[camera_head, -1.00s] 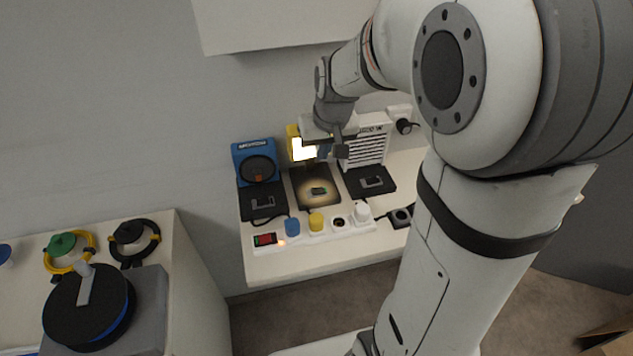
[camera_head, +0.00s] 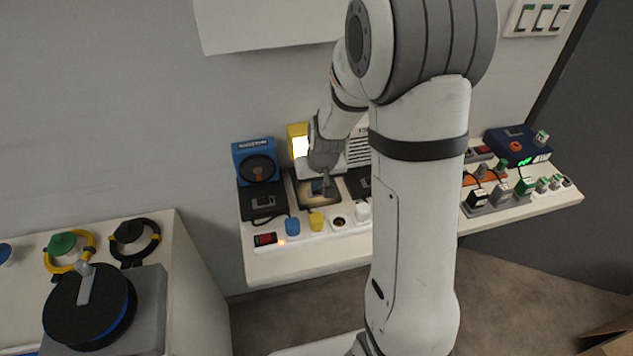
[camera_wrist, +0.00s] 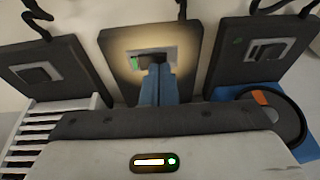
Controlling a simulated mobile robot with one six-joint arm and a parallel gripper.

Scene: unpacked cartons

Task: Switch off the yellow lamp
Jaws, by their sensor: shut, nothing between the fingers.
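The yellow lamp (camera_head: 297,131) stands against the wall between a blue device and a white slatted one. Its face is bright, and a warm glow falls on its dark base (camera_head: 306,199). In the wrist view the lamp's base (camera_wrist: 118,68) lies in the middle and carries a dark rocker switch (camera_wrist: 150,59) on a grey plate, with a green mark at its left. My gripper (camera_wrist: 158,68) is shut and empty, its fingertips at the near edge of the switch. I cannot tell whether they touch it. In the head view my gripper (camera_head: 325,184) is over the lamp's base.
The blue device (camera_head: 256,160) is left of the lamp and the white slatted device (camera_head: 358,147) right; dark switch bases flank the lamp's base. In front lies a white power strip (camera_head: 318,236) with blue and yellow plugs and a lit red switch. More plugged gear is at right.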

